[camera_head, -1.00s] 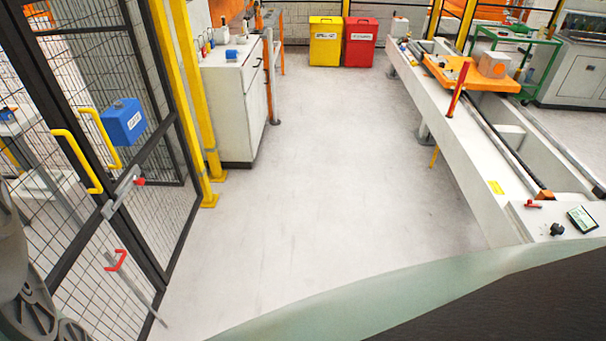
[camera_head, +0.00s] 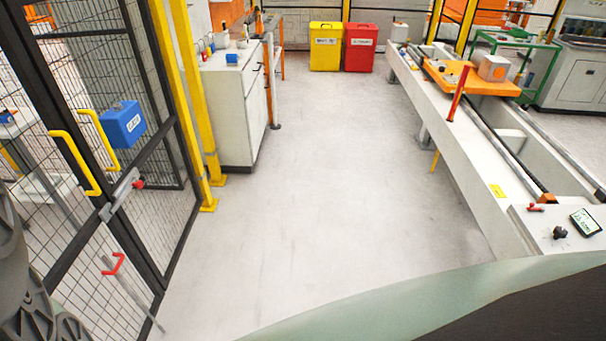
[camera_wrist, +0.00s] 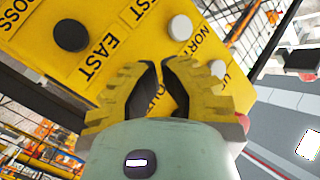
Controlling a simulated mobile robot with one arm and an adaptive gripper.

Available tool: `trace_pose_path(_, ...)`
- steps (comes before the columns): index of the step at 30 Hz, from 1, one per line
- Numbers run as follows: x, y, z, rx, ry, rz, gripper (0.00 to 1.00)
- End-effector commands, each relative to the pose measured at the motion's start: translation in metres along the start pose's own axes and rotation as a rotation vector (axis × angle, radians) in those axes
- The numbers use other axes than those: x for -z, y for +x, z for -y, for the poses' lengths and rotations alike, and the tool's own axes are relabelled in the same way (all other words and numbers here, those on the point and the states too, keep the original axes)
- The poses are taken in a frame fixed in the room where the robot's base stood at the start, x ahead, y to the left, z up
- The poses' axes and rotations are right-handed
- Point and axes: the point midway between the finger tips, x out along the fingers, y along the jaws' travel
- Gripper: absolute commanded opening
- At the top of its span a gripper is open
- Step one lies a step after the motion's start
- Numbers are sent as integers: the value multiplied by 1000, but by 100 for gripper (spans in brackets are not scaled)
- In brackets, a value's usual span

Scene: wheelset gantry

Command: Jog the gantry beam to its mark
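A yellow control pendant (camera_wrist: 110,22) fills the upper middle of the wrist view, tilted. It bears black and white round buttons and printed words, among them EAST and NORTH. A black button (camera_wrist: 71,35) is at its left and a white button (camera_wrist: 180,27) at its right. My gripper (camera_wrist: 160,68) is in front of the pendant's lower part, its fingertips drawn together with nothing seen between them. It covers some lettering, and I cannot tell whether it touches a button. I cannot make out the gantry beam or its mark for certain.
In the head view an orange cross-piece (camera_head: 440,76) sits on a long white railed bed (camera_head: 455,150) at the right. A mesh gate (camera_head: 90,215) stands at the left, a white cabinet (camera_head: 232,120) behind it. Yellow (camera_head: 325,55) and red (camera_head: 360,55) bins stand far back. The middle floor is clear.

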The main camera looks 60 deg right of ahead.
Motion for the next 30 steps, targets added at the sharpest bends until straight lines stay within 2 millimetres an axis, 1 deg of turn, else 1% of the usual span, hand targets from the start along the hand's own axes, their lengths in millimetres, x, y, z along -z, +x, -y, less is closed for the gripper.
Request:
trace_pose_path(1, 0, 0, 0, 1, 0, 1, 4)
trace_pose_path(3, 0, 0, 0, 1, 0, 1, 0)
trace_pose_path(30, 0, 0, 0, 0, -1, 0, 0)
